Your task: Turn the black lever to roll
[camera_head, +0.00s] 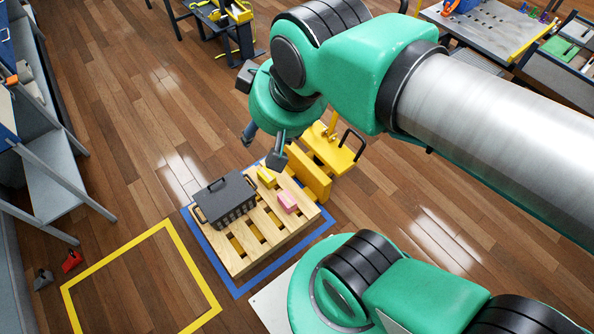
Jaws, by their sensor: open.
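No black lever that I can make out clearly as the task's lever shows in the head view. A black bent handle (353,146) stands on a yellow piece of equipment (330,152) behind the pallet; I cannot tell if it is a lever. My gripper (263,146) hangs below the green wrist in the upper middle, with its dark fingers apart. It appears above the pallet's far edge and touches nothing that I can see. My arm hides part of the upper right.
A wooden pallet (256,246) bears a dark crate (226,201), a yellow block (266,177) and a pink block (287,201). Workbenches (486,28) stand at the upper right, grey shelving (52,190) at the left. A yellow-taped floor square (70,294) is empty.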

